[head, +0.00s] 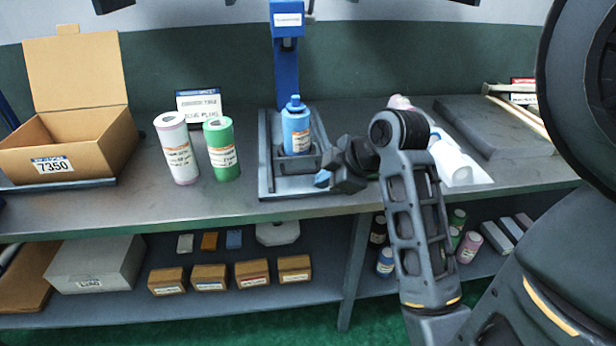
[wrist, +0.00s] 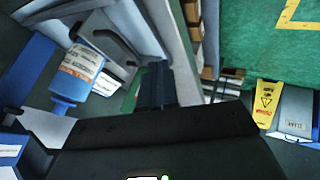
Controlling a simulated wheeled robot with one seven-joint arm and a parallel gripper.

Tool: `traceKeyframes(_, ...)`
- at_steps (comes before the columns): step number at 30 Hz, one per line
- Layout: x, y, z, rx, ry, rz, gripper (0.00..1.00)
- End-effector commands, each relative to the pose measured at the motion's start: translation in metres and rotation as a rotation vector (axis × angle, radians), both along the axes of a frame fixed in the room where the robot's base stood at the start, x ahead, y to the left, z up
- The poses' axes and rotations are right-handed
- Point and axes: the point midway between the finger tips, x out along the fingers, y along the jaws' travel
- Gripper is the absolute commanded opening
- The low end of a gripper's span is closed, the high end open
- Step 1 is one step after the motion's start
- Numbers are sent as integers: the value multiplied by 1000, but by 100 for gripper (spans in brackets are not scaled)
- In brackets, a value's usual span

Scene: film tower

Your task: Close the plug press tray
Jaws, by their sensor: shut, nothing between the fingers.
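The plug press is a blue column (head: 287,70) on a grey base plate (head: 268,180). Its grey tray (head: 285,165) sits on the base in front of the column and holds an upright blue container (head: 297,130) with an orange-and-white label. The container also shows tilted in the wrist view (wrist: 76,72). My gripper (head: 333,177) is shut and empty, low at the tray's front right corner. A small blue part shows by its tip. I cannot tell whether the fingers touch the tray.
A white tube (head: 176,148) and a green tube (head: 221,149) stand left of the press. An open cardboard box (head: 90,145) is at far left. White tubes (head: 452,160) lie right of my arm. The bench front between the green tube and base is clear.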

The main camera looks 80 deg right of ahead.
Motion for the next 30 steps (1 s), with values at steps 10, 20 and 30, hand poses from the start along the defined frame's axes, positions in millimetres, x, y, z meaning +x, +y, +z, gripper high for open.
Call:
traceKeyframes(10, 39, -20, -53, 2, 2, 1, 0)
traceKeyframes(20, 52, -53, -44, -2, 0, -1, 0)
traceKeyframes(30, 53, -55, -44, -1, 1, -1, 0)
